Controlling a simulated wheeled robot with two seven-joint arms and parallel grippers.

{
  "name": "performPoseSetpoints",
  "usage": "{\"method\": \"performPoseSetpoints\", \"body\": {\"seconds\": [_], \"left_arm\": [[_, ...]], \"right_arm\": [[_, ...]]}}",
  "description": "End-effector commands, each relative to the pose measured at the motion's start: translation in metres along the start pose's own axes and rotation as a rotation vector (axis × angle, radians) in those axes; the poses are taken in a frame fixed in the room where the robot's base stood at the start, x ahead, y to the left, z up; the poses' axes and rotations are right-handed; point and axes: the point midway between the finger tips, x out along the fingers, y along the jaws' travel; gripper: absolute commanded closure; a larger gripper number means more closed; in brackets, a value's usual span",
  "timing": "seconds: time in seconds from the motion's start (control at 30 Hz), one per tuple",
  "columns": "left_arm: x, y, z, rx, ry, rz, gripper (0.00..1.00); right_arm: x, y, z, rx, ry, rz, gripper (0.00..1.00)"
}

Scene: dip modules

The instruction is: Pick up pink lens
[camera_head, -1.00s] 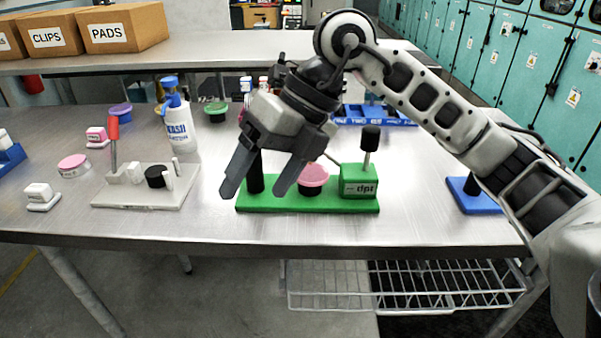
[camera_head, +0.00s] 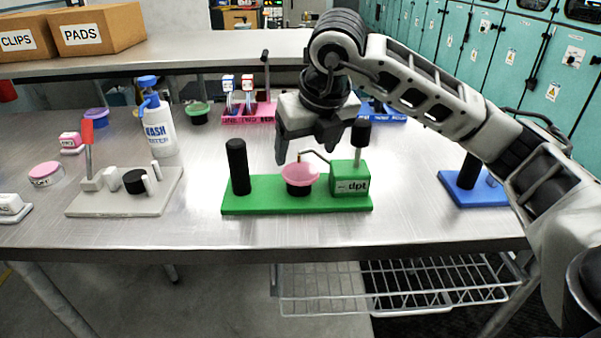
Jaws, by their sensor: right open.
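A pink round bowl-shaped piece (camera_head: 300,172), possibly the lens, sits in a black holder on the green stand (camera_head: 270,203). A thin bent metal tube reaches over it from the green block marked "dpt" (camera_head: 350,181). A flat pink-topped round piece (camera_head: 45,173) lies at the far left. I cannot tell for certain which is the lens. My right gripper (camera_head: 307,150) is open and empty, fingers pointing down, above and slightly behind the pink bowl as seen here. It appears apart from it. My left gripper is not in view.
A black post (camera_head: 238,167) and a black-knobbed post (camera_head: 361,140) rise from the green stand. A grey stand (camera_head: 115,204) with a red-topped lever and a wash bottle (camera_head: 158,127) are left. A pink rack (camera_head: 243,118) is behind. A blue base (camera_head: 465,200) is right.

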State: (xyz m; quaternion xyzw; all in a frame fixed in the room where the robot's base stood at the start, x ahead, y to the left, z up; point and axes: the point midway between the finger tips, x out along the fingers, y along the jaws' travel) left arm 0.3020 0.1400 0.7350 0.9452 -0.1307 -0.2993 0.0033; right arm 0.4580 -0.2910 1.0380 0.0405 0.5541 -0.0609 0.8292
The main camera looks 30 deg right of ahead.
Motion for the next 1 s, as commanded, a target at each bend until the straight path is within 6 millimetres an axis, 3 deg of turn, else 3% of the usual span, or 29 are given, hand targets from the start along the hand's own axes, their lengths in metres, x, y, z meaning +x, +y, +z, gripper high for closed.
{"method": "performPoseSetpoints", "body": {"seconds": [0.4,0.67,0.8,1.0], "left_arm": [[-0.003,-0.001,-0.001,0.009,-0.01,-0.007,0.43],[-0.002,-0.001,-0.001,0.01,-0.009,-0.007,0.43],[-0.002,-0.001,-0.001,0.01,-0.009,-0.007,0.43],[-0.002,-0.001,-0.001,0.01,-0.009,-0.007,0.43]], "right_arm": [[0.049,-0.003,0.001,0.0,0.002,0.0,0.26],[0.053,-0.002,0.001,-0.001,0.0,0.0,0.26],[0.053,-0.002,0.001,-0.001,0.0,0.001,0.59],[0.053,-0.002,0.001,-0.001,0.0,0.001,0.59]]}}
